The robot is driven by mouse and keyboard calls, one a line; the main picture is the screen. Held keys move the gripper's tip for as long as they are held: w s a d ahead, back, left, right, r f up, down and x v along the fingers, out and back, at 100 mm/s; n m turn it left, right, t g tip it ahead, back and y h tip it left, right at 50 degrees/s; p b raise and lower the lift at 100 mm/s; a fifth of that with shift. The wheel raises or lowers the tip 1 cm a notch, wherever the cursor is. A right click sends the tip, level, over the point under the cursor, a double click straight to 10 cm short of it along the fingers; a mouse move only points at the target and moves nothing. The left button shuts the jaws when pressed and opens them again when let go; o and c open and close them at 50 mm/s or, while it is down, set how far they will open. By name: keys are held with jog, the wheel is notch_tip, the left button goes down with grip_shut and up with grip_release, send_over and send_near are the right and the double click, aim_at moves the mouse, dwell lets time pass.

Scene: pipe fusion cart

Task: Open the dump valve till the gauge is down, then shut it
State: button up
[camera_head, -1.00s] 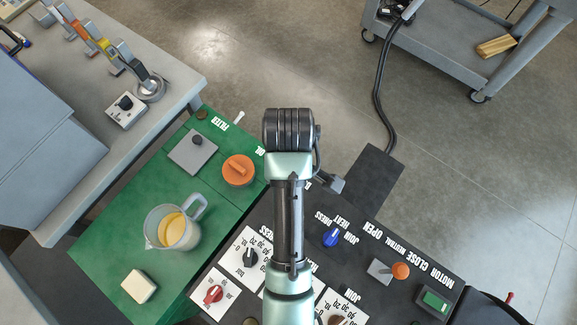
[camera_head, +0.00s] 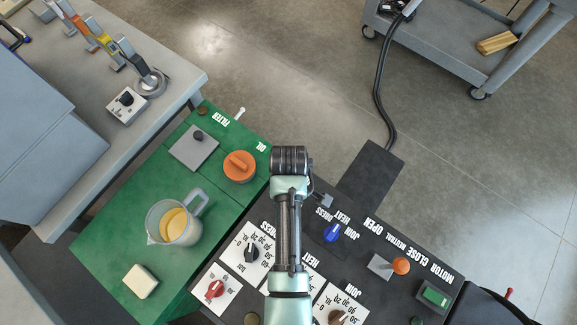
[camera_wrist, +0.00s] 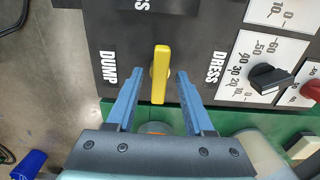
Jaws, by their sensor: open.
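In the wrist view, the yellow lever handle (camera_wrist: 160,76) of the dump valve stands on the black panel beside the word DUMP. It runs lengthwise up and down the picture. My gripper (camera_wrist: 159,78) is open, with one blue finger on each side of the handle and a visible gap on both sides. I cannot tell its height above the handle. In the head view my arm covers the lever and the gripper. White scale plates with a black knob (camera_head: 251,254) and a red knob (camera_head: 215,289) show; I cannot pick out a pressure gauge.
A blue knob (camera_head: 332,232) and an orange-topped lever (camera_head: 400,266) stand on the black panel. The green top holds a jug (camera_head: 172,225), an orange cap (camera_head: 239,166) and a pale block (camera_head: 140,281). A grey cart (camera_head: 440,45) stands across the open floor.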

grip_shut()
jog(key=shift+r+m, duration=0.1)
jog(key=shift+m, duration=0.2)
jog(key=m+p, duration=0.2)
jog(key=m, duration=0.1)
jog(key=shift+m, duration=0.3)
jog(key=m+p, duration=0.2)
jog(key=m, duration=0.2)
jog(key=shift+m, duration=0.3)
jog(key=m+p, duration=0.1)
jog(key=m, duration=0.3)
jog(key=shift+w+m+p, duration=0.1)
jog(key=shift+m+p, duration=0.5)
jog(key=shift+m, duration=1.4)
